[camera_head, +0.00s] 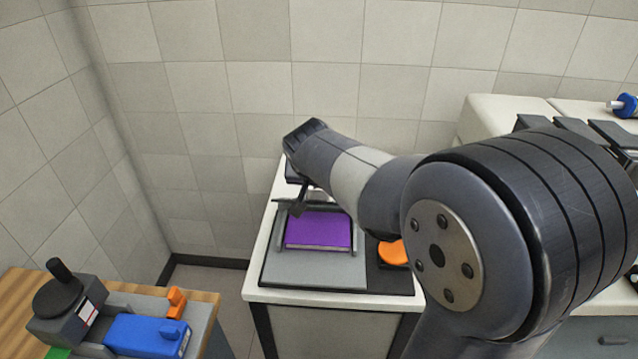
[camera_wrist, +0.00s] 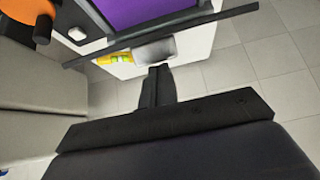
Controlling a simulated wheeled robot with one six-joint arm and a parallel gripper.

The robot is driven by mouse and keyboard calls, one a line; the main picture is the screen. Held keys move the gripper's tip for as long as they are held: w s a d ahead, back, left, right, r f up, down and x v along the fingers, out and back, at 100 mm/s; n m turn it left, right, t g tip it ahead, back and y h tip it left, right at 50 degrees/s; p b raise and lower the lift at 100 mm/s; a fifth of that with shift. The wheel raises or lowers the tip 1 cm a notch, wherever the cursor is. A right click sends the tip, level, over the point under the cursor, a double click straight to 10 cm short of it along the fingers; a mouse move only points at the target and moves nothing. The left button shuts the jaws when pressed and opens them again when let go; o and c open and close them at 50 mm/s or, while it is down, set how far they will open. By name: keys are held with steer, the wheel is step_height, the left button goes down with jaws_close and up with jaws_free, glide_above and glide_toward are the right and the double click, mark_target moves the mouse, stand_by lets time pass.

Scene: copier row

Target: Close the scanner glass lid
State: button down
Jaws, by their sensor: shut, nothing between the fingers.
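The scanner stands on a white-topped cabinet, with a purple panel (camera_head: 318,231) set in a grey body (camera_head: 315,268). The purple panel also shows at the top of the wrist view (camera_wrist: 150,12). A thin dark bar (camera_wrist: 215,20) crosses the wrist view at the scanner's edge. It may be the lid seen nearly edge-on; I cannot tell the lid's angle. My gripper (camera_wrist: 157,72) is shut and empty, with its fingertips close to this bar. Contact cannot be told. In the head view, my arm reaches over the scanner's back and hides part of it.
An orange round part (camera_head: 393,252) sits right of the scanner. A yellow item (camera_wrist: 115,58) lies beyond the bar in the wrist view. A wooden table (camera_head: 22,290) with a blue device (camera_head: 147,336) stands at left. White machines (camera_head: 505,108) stand at right. Tiled wall behind.

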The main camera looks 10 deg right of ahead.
steer(key=s+f+t+b, duration=0.1)
steer(key=s+f+b, duration=0.1)
steer(key=b, duration=0.7)
steer(key=s+a+f+t+h+b, duration=0.1)
steer(key=f+b, duration=0.3)
steer(key=b, duration=0.5)
steer(key=s+a+f+t+b, duration=0.1)
steer(key=s+f+t+b, duration=0.2)
steer(key=b, duration=0.6)
steer(key=shift+s+f+h+b, duration=0.15)
steer(key=shift+f+h+b, duration=0.15)
steer(key=shift+b, duration=0.05)
steer(key=shift+r, duration=0.2)
